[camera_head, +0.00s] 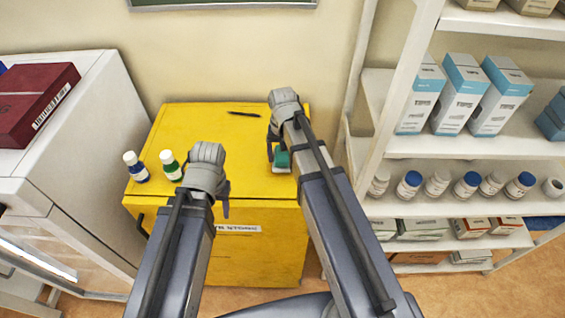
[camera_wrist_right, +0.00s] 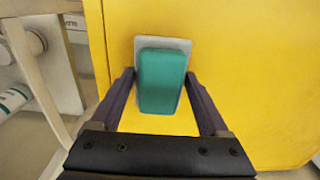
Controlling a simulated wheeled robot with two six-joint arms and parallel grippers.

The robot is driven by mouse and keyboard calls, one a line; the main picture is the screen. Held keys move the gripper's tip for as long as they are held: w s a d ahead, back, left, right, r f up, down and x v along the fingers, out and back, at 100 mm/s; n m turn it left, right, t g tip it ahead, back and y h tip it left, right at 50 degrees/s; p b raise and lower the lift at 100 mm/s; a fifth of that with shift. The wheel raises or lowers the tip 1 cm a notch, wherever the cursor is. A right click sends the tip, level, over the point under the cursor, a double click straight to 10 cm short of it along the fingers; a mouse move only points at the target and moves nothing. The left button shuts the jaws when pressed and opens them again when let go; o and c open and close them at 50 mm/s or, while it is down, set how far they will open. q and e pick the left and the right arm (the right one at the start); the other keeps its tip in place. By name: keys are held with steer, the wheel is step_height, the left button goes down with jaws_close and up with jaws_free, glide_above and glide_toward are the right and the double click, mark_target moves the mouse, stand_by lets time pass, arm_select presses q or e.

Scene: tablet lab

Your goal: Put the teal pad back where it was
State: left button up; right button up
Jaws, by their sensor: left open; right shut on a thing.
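The teal pad (camera_head: 281,158) is over the front right part of the yellow cabinet's top (camera_head: 215,120). In the right wrist view the pad (camera_wrist_right: 162,80) sits between the two fingers of my right gripper (camera_wrist_right: 159,85), which is shut on it. A pale grey plate (camera_wrist_right: 141,43) shows around the pad's edges; I cannot tell whether the pad rests on it or hangs just above. In the head view my right gripper (camera_head: 278,150) partly hides the pad. My left gripper (camera_head: 226,203) is open and empty in front of the cabinet's front edge.
A blue bottle (camera_head: 137,172) and a green bottle (camera_head: 171,167) stand at the cabinet top's left. A black pen (camera_head: 244,114) lies at the back. White shelves (camera_head: 430,147) with boxes and bottles stand to the right. The middle of the cabinet top is clear.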

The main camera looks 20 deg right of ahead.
mark_target(282, 153)
arm_select(q)
steer(key=shift+f+b, duration=0.35)
steer(key=shift+f, duration=0.55)
arm_select(e)
steer(key=shift+f, duration=0.85)
steer(key=shift+f, duration=0.15)
steer(key=o, duration=1.2)
steer(key=shift+c, duration=0.2)
arm_select(q)
steer(key=shift+f, duration=0.15)
arm_select(e)
step_height(282, 153, up, 12)
steer(key=p, duration=1.2)
steer(key=shift+r, duration=0.25)
arm_select(q)
step_height(282, 153, up, 12)
steer(key=shift+r, duration=0.2)
arm_select(e)
steer(key=s+a+n+h, duration=0.1)
steer(key=s+a+n, duration=0.5)
steer(key=s+a, duration=0.4)
steer(key=s, duration=0.4)
steer(key=shift+s+a+n, duration=0.15)
steer(key=shift+a+n, duration=0.05)
steer(key=shift+n, duration=0.2)
